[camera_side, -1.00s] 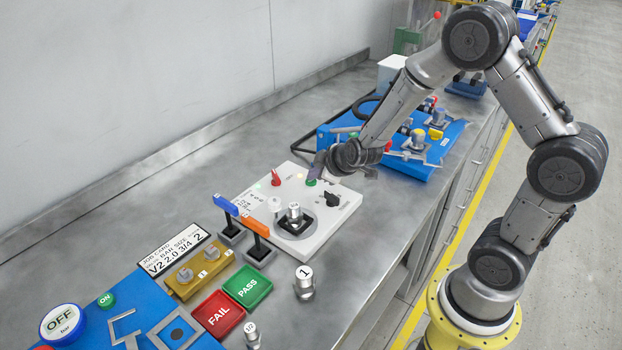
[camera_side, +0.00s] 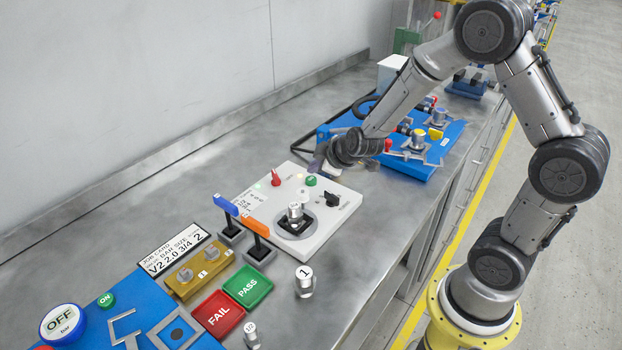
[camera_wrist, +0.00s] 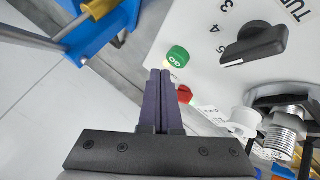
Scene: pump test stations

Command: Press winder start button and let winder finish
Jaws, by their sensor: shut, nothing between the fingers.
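The winder is a white box (camera_side: 335,222) on the bench with a green button (camera_side: 311,181), a red knob (camera_side: 276,178) and a black dial (camera_side: 332,199) on top. In the wrist view the green button (camera_wrist: 177,55) is marked GO, with a small pale light beside it. A metal threaded fitting (camera_side: 295,212) stands upright in the winder's dark seat, with a white roll (camera_side: 302,195) close behind it; the roll also shows in the wrist view (camera_wrist: 244,121). My gripper (camera_wrist: 160,73) is shut and empty, its tips close to the green button but apart from it.
A blue test station (camera_side: 425,165) lies behind my wrist. Orange (camera_side: 256,227) and blue (camera_side: 226,205) flags stand before the winder, near the PASS (camera_side: 247,286) and FAIL (camera_side: 218,313) trays. A fitting marked 1 (camera_side: 304,282) stands nearby.

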